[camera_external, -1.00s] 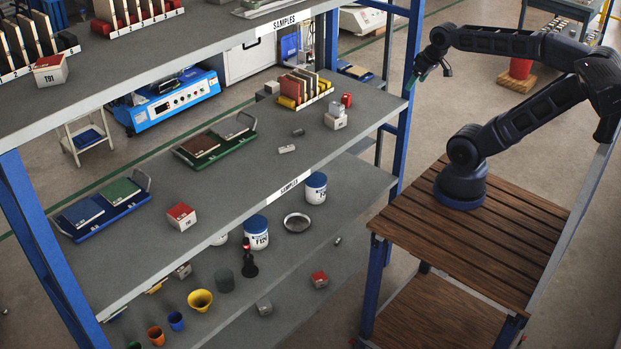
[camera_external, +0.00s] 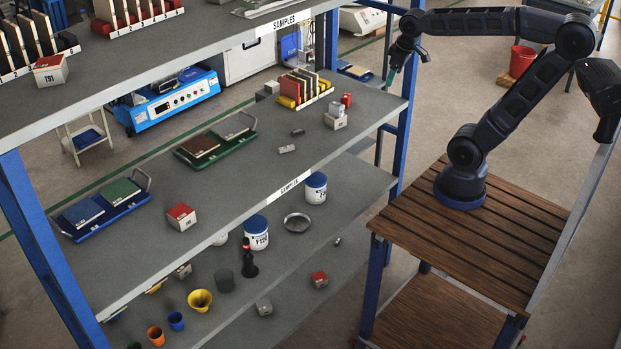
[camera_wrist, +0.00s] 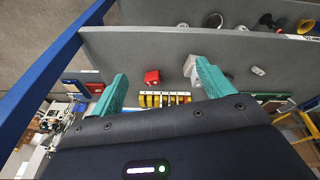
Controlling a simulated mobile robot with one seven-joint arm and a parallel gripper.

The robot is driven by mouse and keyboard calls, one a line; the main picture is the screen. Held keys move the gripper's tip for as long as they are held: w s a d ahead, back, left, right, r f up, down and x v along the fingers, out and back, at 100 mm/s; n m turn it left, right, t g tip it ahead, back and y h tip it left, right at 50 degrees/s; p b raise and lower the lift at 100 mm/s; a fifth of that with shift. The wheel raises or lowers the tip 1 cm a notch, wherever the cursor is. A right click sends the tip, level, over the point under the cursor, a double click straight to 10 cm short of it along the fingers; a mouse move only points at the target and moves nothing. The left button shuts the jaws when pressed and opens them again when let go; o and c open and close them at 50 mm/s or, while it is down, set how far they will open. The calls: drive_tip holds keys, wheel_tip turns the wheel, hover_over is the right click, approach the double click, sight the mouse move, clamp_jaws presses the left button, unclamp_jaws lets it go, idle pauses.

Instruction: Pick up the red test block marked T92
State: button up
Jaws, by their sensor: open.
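My gripper (camera_external: 389,80) is up beside the blue post at the right end of the middle shelf, empty. In the wrist view its teal fingers (camera_wrist: 161,68) are spread apart. A small red block (camera_external: 346,99) is at the right end of the middle shelf, by pale grey blocks; it also shows between the fingers in the wrist view (camera_wrist: 152,77), some way beyond them. A red-topped white block (camera_external: 181,216) sits nearer the shelf's left part. Another red-topped block (camera_external: 319,279) is on the lower shelf. The T92 mark is not readable on any. The top-shelf block (camera_external: 50,70) reads T91.
A sample rack (camera_external: 303,93) with upright tiles stands left of the small red block. Pale blocks (camera_external: 335,119) stand close to it. The blue post (camera_external: 401,120) and upper shelf (camera_external: 190,55) limit access. Trays (camera_external: 215,145) lie farther left.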

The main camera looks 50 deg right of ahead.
drive_tip(key=w+a+n+g, duration=0.1)
drive_tip(key=w+a+n, duration=0.15)
drive_tip(key=a, duration=0.35)
drive_tip(key=w+a+n+g, duration=0.1)
drive_tip(key=w+a, duration=0.3)
drive_tip(key=a, duration=0.1)
drive_tip(key=n+g+y, duration=0.1)
drive_tip(key=n+y, duration=0.4)
drive_tip(key=n, duration=0.7)
approach(180, 211)
drive_tip(key=x, duration=1)
drive_tip(key=shift+f, duration=0.3)
drive_tip(key=shift+c, duration=0.4)
drive_tip(key=c, duration=1.2)
drive_tip(key=shift+r, duration=0.1)
drive_tip(key=shift+c, duration=0.2)
